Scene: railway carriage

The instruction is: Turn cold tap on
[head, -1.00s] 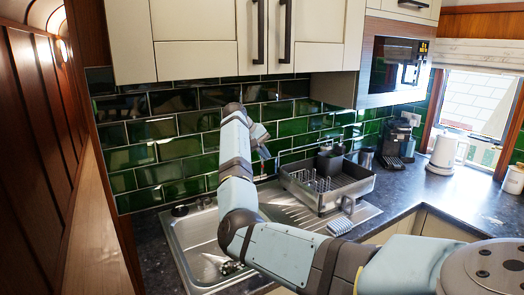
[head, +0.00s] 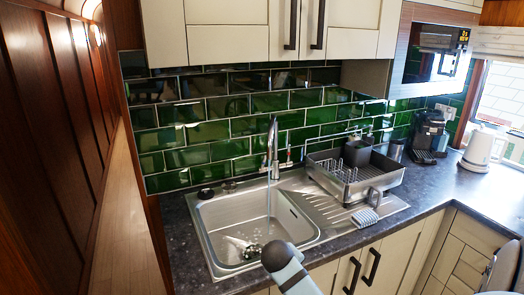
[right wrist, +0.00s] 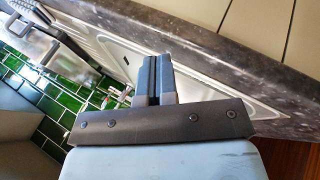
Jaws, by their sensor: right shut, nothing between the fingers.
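A chrome tap (head: 272,150) stands behind the steel sink (head: 208,225), and a thin stream of water (head: 268,205) falls from it into the basin. Small handles sit at the tap's base, one with a red mark at its right; I cannot tell their exact positions. In the right wrist view the tap (right wrist: 118,95) lies beyond the fingers, apart from them. My right gripper (right wrist: 157,62) is shut and empty, over the sink area. My left gripper is not in view.
A dish rack (head: 345,185) stands on the drainer right of the basin. A coffee machine (head: 428,138) and white kettle (head: 481,148) stand farther right. Cabinets (head: 230,25) hang above; a wooden wall is at left.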

